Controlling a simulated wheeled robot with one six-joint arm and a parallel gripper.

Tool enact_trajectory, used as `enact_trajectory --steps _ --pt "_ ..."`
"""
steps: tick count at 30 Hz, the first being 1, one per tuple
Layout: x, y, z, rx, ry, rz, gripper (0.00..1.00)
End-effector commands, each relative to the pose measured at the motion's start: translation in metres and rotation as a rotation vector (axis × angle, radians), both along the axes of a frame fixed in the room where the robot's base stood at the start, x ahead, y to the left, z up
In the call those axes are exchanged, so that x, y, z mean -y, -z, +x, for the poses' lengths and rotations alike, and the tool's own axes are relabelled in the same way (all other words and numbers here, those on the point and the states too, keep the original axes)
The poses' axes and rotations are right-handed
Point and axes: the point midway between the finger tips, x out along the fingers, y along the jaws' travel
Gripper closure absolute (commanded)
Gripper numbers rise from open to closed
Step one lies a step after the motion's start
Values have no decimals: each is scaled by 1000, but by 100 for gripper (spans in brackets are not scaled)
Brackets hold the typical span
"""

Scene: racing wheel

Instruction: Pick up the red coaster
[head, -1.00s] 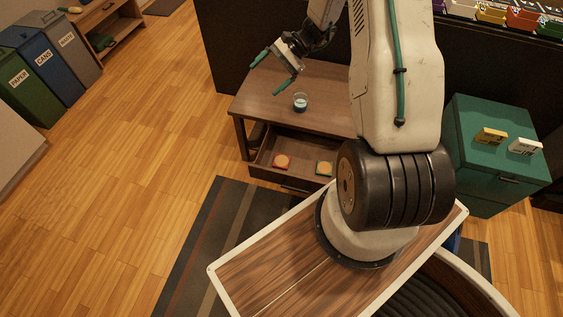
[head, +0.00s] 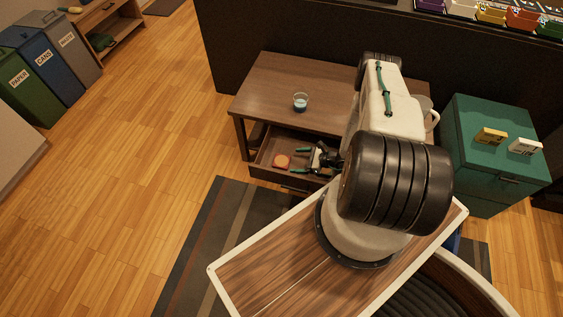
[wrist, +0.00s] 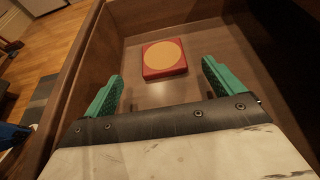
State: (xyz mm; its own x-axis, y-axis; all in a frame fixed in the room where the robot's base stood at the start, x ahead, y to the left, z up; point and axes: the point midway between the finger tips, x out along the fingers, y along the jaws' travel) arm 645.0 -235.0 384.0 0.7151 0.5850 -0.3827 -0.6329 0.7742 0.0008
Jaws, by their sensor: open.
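The red coaster (head: 281,161) lies flat in the open drawer, near its left end, and has an orange round top. In the wrist view the red coaster (wrist: 164,59) lies on the drawer floor just beyond my fingertips, between their lines. My gripper (head: 301,160) is inside or just over the drawer, to the right of the coaster, with its fingers pointing at it. In the wrist view my gripper (wrist: 163,72) is open and empty, its green fingers wide apart. The green coaster seen earlier is hidden behind my gripper.
The drawer (head: 262,160) is pulled out under a brown table (head: 270,92), and its walls stand close around my gripper. A green cabinet (head: 490,180) stands to the right.

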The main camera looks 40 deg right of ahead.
Motion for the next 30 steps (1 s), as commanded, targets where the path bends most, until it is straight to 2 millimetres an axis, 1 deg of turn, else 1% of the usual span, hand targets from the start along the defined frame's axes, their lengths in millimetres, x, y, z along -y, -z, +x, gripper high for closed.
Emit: enact_trajectory --steps 3,15,18,24,26,27,29,30 --pt "-9 6 10 0 -3 0 7" --pt "-37 29 48 0 -4 0 7" --pt "-39 30 51 0 -4 -1 7" --pt "-39 30 51 1 -3 -1 7" --pt "-39 30 51 1 -3 -1 24" --pt "-39 30 51 1 -3 -1 35" --pt "-39 30 51 1 -3 -1 52" --pt "-39 30 51 1 -3 -1 56"
